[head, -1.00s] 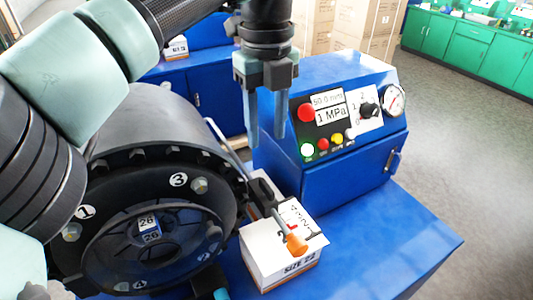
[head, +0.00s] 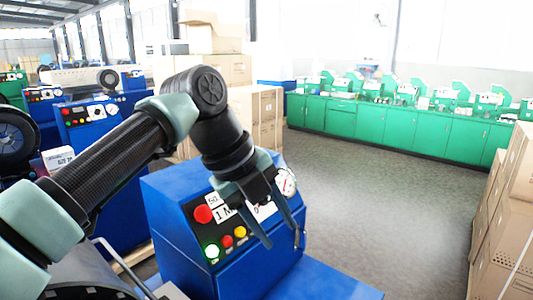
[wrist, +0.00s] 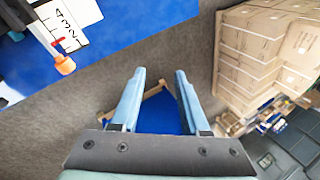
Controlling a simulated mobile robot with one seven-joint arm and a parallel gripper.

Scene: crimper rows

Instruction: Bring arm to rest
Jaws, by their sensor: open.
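My gripper (head: 283,232) is open and empty, with its two blue fingers pointing down and to the right in the head view. It hangs in front of the blue crimper's control box (head: 175,224) and covers part of its panel. In the wrist view my gripper (wrist: 155,78) shows both fingers apart with nothing between them. My arm reaches across the head view from the lower left, bent at the elbow.
Cardboard boxes (head: 508,215) stand at the right. Green cabinets (head: 385,128) line the back. Grey floor (head: 370,210) between is clear. An orange-tipped lever (wrist: 65,64) shows in the wrist view.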

